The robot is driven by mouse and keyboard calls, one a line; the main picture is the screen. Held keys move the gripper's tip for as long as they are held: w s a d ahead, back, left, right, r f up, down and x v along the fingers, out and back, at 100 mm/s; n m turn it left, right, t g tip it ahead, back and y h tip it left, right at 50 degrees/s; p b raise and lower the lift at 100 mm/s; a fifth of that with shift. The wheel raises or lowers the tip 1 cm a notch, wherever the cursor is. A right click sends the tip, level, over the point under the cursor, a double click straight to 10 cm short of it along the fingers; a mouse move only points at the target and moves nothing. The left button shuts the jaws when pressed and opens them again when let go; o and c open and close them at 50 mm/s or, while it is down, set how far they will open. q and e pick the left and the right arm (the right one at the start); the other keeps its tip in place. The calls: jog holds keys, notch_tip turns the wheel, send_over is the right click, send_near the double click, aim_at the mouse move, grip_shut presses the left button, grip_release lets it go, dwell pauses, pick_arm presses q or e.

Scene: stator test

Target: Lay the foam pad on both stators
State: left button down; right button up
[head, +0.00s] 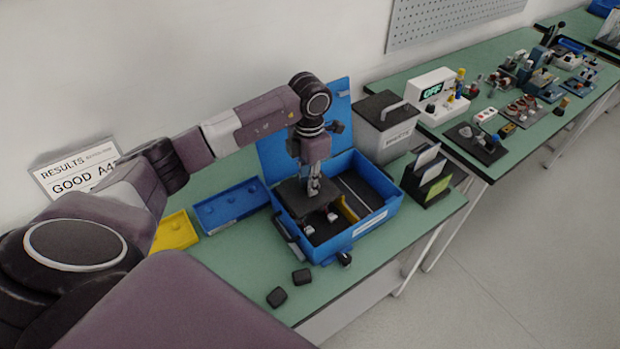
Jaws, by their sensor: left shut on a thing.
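My left gripper (314,190) points down over the open blue case (372,221). It is shut on a dark square foam pad (293,193), which it holds roughly flat over the left compartment. Below the pad's near edge, two small pale parts (309,229) (332,217) show in that compartment; they look like the stators, mostly hidden by the pad. I cannot tell whether the pad touches them. My right gripper is not in view.
The case's lid (303,135) stands open behind it. A yellow divider (348,209) shows inside. A blue tray (231,205) and a yellow tray (175,232) lie left. Two black blocks (277,297) (302,276) lie in front. A grey box (385,129) and card holder (427,183) stand right.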

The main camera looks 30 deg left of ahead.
pick_arm(q)
notch_tip(320, 180, down, 4)
jog(key=b, duration=0.2)
jog(key=shift+w+b, duration=0.1)
jog(key=shift+b, duration=0.2)
jog(key=shift+f+b, duration=0.5)
jog(key=shift+f, duration=0.2)
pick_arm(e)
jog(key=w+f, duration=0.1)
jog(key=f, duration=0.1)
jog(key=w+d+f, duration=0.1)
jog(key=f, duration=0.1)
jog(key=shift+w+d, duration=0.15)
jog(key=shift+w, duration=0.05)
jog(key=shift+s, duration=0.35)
pick_arm(q)
jog(key=shift+f, duration=0.2)
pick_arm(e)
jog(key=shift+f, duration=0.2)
pick_arm(q)
jog(key=shift+f+b, duration=0.2)
jog(key=shift+b, duration=0.25)
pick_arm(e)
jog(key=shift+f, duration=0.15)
